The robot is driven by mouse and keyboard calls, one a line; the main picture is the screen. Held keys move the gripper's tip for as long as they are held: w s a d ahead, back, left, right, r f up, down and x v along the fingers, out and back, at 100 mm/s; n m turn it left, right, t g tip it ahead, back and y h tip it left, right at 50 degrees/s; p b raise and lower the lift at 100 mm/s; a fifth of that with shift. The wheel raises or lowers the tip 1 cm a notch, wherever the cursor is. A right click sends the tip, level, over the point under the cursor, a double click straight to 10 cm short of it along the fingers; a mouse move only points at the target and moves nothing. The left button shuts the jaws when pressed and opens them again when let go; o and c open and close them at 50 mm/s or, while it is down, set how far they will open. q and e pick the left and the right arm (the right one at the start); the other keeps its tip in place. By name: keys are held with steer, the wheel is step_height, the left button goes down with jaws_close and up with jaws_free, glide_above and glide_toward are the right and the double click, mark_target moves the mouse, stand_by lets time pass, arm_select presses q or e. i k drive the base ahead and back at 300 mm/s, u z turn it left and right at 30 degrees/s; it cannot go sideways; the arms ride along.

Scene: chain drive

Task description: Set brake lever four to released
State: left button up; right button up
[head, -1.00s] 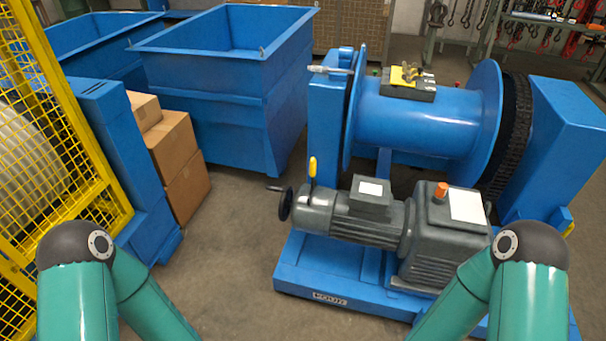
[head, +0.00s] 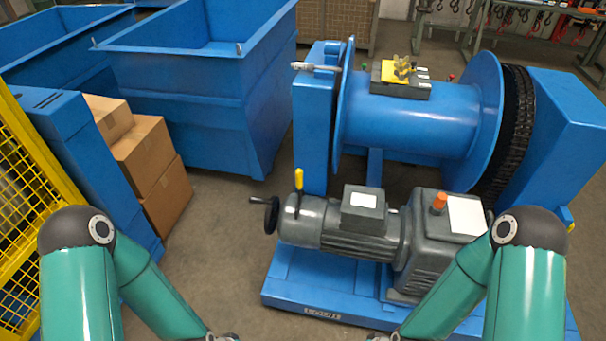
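A short lever with a yellow grip (head: 298,180) stands upright at the left end of the grey motor (head: 362,222). A black handwheel (head: 271,215) is beside it. Another yellow piece (head: 571,227), partly cut off from view by my arm, shows at the right of the machine. I cannot read a number on either, so I cannot tell which is brake lever four. My two teal arms come in from the lower left and lower right. Their far ends leave the bottom edge, and both grippers are out of the picture.
The motor sits on a blue base frame (head: 285,285) below a blue drum (head: 420,120) with a chain (head: 518,135). Blue bins (head: 190,100), cardboard boxes (head: 150,160) and a yellow mesh fence (head: 40,190) stand left. Grey floor (head: 215,240) is clear between.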

mark_target(298, 172)
steer(key=z, duration=0.3)
steer(key=i, duration=0.5)
steer(key=u, duration=1.65)
steer(key=k, duration=0.9)
steer(key=z, duration=0.55)
steer(key=i, duration=0.9)
steer(key=z, duration=0.1)
